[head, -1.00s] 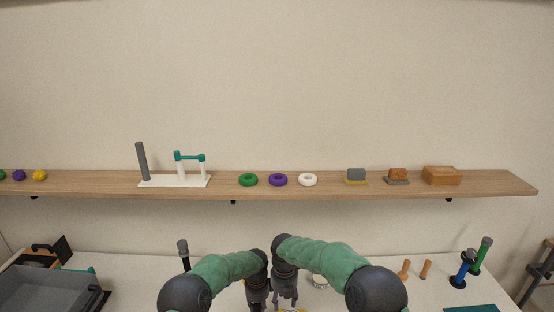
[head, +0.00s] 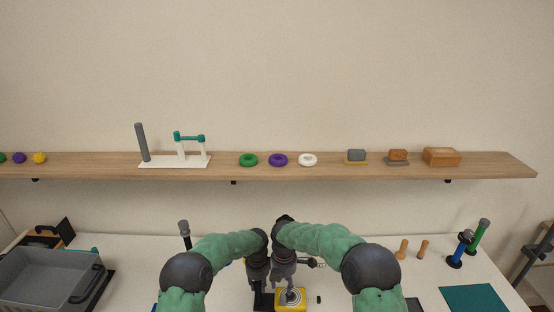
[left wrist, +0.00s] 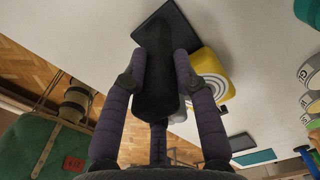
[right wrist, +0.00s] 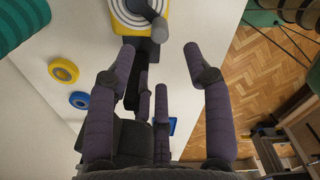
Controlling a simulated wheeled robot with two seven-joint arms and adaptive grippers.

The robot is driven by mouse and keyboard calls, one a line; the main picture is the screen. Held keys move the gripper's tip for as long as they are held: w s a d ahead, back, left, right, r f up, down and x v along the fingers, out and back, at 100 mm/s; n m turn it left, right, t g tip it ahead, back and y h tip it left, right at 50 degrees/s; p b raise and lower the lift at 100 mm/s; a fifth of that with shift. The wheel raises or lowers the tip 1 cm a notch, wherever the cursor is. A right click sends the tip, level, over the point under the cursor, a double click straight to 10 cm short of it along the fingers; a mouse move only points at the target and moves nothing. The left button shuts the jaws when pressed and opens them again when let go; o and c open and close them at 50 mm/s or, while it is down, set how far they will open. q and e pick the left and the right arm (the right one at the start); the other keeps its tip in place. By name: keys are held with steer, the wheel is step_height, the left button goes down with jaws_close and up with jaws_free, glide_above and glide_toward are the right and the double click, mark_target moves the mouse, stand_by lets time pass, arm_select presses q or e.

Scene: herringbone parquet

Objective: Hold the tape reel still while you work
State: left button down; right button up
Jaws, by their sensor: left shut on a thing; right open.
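A round disc with pale and grey rings (head: 289,296), which looks like the tape reel, sits on a yellow base (head: 302,305) at the front of the table. The ringed disc shows at the top of the right wrist view (right wrist: 138,12), with a grey knob over it. My left gripper (head: 258,285) is shut on a black upright piece (left wrist: 155,85) beside the yellow base; a dark flat plate (left wrist: 175,25) lies by it. My right gripper (right wrist: 150,62) is open and empty near the yellow base and the left gripper. Whether the black piece joins the base is unclear.
A grey bin (head: 45,277) stands at the table's left. Blue (head: 459,250) and green (head: 478,237) posts, wooden pegs (head: 402,249) and a teal mat (head: 473,298) are at the right. A wall shelf (head: 230,170) holds rings and blocks. My two forearms are close together.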

mark_target(283, 296)
steer(key=shift+f, duration=4.4)
steer(key=c, duration=0.8)
steer(key=o, duration=0.8)
steer(key=shift+r, duration=0.1)
step_height(283, 296, up, 12)
steer(key=shift+d, duration=0.1)
